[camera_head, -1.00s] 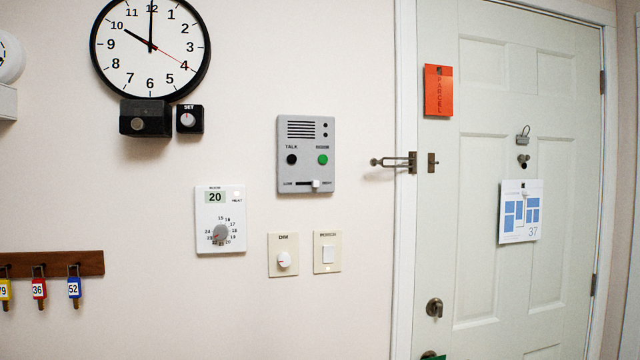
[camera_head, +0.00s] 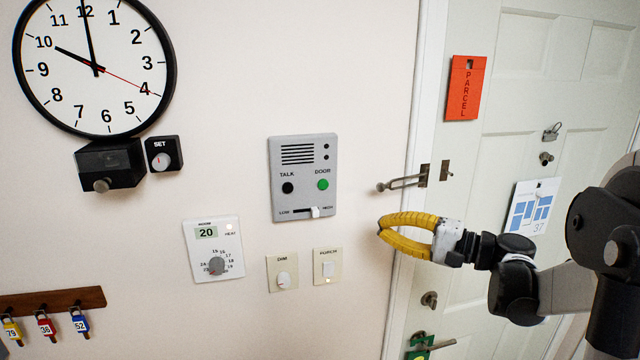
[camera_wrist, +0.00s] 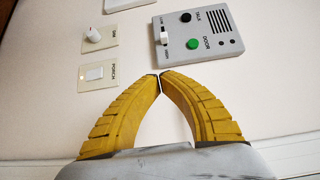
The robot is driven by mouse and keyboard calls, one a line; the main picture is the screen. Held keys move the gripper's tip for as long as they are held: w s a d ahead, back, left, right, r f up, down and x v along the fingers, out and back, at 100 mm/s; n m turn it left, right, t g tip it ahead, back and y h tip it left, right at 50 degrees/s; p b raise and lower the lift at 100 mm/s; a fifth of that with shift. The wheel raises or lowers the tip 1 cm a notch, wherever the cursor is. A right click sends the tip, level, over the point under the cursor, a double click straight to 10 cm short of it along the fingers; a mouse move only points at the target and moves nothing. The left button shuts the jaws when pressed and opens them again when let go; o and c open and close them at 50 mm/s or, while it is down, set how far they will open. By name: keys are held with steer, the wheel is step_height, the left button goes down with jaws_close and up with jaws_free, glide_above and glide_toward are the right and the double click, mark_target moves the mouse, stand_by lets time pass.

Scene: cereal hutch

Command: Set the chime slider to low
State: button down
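The grey intercom panel (camera_head: 331,180) is on the wall left of the door; it also shows at the top of the wrist view (camera_wrist: 220,55). Its chime slider (camera_head: 315,212) is a white knob on a dark horizontal track marked LOW at left and HIGH at right. The knob sits near the HIGH end; it also shows in the wrist view (camera_wrist: 167,37). My gripper (camera_head: 381,229) has yellow curved fingers and is right of and slightly below the panel, apart from it. In the wrist view its fingertips (camera_wrist: 160,82) meet, with nothing between them.
Below the panel are the DIM knob (camera_head: 282,280) and the PORCH switch (camera_head: 328,269). A thermostat (camera_head: 213,248) is at left. A door latch (camera_head: 403,182) sticks out just above my gripper. A clock (camera_head: 95,65) and key rack (camera_head: 50,301) are further left.

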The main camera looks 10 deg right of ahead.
mark_target(312, 217)
steer(key=x, duration=0.6)
steer(key=r+x, duration=0.1)
steer(key=x, duration=0.3)
steer(key=shift+w+p, duration=0.1)
steer(key=shift+p, duration=0.3)
steer(key=a, duration=0.2)
steer(key=shift+a, duration=0.25)
steer(key=shift+a+f, duration=0.1)
steer(key=shift+a, duration=0.45)
steer(key=a, duration=0.4)
steer(key=shift+a, duration=0.3)
steer(key=shift+d, duration=0.15)
steer(key=shift+d+b, duration=0.1)
steer(key=shift+b, duration=0.2)
